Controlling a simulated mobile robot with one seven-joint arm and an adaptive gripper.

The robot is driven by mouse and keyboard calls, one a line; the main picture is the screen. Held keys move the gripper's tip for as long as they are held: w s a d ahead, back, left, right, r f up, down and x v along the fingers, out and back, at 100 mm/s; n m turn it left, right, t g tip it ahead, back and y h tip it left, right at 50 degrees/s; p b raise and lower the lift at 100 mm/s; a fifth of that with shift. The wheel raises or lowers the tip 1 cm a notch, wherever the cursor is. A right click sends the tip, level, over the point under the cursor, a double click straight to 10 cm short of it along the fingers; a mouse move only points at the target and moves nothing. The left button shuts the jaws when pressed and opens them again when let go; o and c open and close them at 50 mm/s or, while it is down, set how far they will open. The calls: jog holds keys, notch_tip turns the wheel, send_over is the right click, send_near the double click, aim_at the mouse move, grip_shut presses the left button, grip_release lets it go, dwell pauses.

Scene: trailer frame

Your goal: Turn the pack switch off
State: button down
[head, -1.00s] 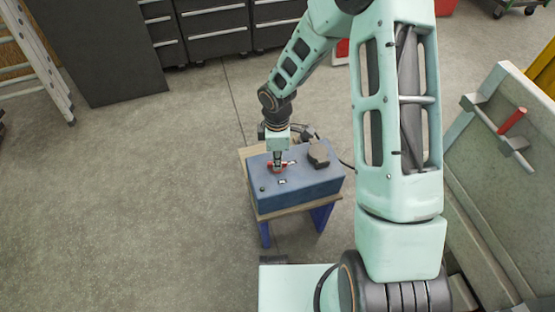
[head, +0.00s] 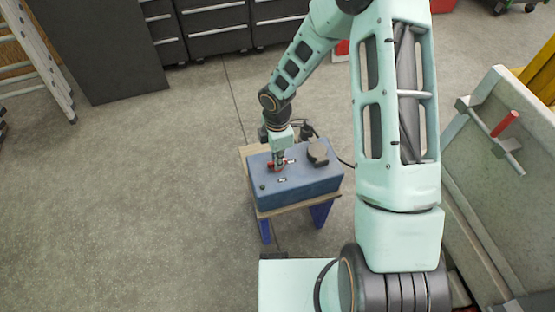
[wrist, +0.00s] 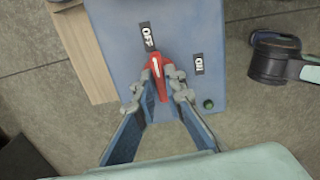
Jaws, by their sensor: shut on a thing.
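The blue pack box (head: 305,186) sits on a small wooden-topped stand. The red switch handle (wrist: 157,68), with a white line on it, is on the box face. In the wrist view the handle's tip points up, close to the OFF label (wrist: 149,36). The ON label (wrist: 199,65) is to its right, apart from the tip. In the head view my gripper (head: 277,163) reaches down onto the box top.
A small green knob (wrist: 208,103) is near the box edge. A dark connector block (head: 318,153) stands on the box's right part, with a black cable behind. Drawer cabinets (head: 215,28) are at the back, a ladder (head: 38,60) at the left. The floor left of the stand is clear.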

jog(key=c, duration=1.9)
grip_release()
jog(key=shift+c, duration=0.2)
jog(key=shift+r+p, duration=2.65)
jog(key=shift+r, duration=0.4)
